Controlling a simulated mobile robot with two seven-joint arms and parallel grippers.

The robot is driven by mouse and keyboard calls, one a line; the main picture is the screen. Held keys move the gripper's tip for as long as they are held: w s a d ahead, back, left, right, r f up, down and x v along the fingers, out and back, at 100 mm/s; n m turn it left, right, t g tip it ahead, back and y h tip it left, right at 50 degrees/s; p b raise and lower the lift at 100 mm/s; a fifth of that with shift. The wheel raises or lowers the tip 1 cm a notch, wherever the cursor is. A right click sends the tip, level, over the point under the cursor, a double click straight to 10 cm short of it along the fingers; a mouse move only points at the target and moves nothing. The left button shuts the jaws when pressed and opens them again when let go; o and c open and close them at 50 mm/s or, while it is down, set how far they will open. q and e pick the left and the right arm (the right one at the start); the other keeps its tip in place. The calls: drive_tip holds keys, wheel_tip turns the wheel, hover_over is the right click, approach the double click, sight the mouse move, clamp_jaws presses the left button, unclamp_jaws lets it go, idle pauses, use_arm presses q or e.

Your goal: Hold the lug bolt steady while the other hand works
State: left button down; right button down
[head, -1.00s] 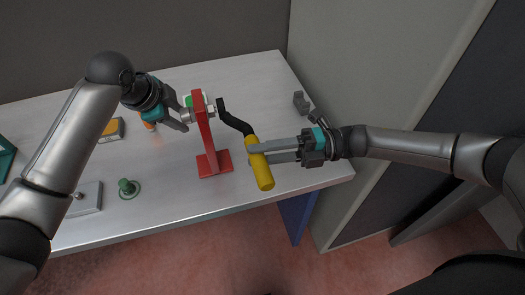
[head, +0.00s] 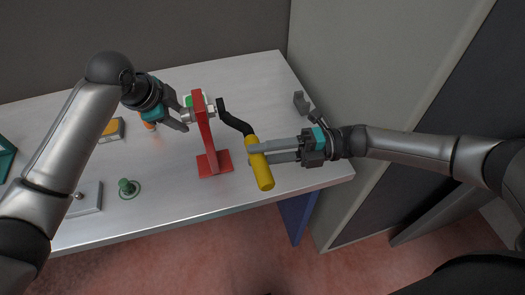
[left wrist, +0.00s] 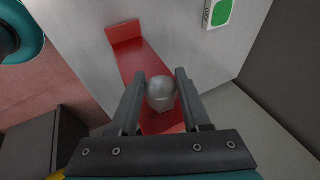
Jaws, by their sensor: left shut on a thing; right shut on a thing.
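A red stand (head: 207,140) stands upright on the table. The lug bolt (left wrist: 161,93) shows as a round silver end in front of the red stand in the left wrist view. My left gripper (head: 186,118) is shut on the bolt at the left side of the stand's top. A black crank wrench (head: 234,122) with a yellow handle (head: 264,172) reaches from the right side of the stand's top down toward the front. My right gripper (head: 254,152) is shut on the yellow handle. The far end of the bolt is hidden by the stand.
A green knob (head: 127,187) on a round base and a grey plate (head: 88,201) lie at the front left. A yellow and grey block (head: 112,130) lies behind them. A small grey bracket (head: 301,102) is at the right edge. A tall grey cabinet (head: 365,100) stands right of the table (head: 255,75).

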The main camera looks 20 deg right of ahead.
drive_tip(key=shift+a, duration=1.1)
idle(0.7)
drive_tip(key=c, duration=1.1)
unclamp_jaws()
clamp_jaws()
drive_tip(key=shift+r, duration=0.1)
drive_tip(key=shift+w+r+m, duration=0.15)
drive_tip(key=shift+r+m, duration=0.85)
drive_tip(key=shift+r, duration=0.25)
drive_tip(key=shift+r, duration=0.1)
drive_tip(key=shift+w+r+m, duration=0.2)
drive_tip(key=shift+r+m, duration=0.25)
drive_tip(key=shift+r, duration=0.15)
drive_tip(key=shift+w+r+m, duration=0.15)
drive_tip(key=shift+r+m, duration=0.3)
drive_tip(key=shift+r, duration=0.15)
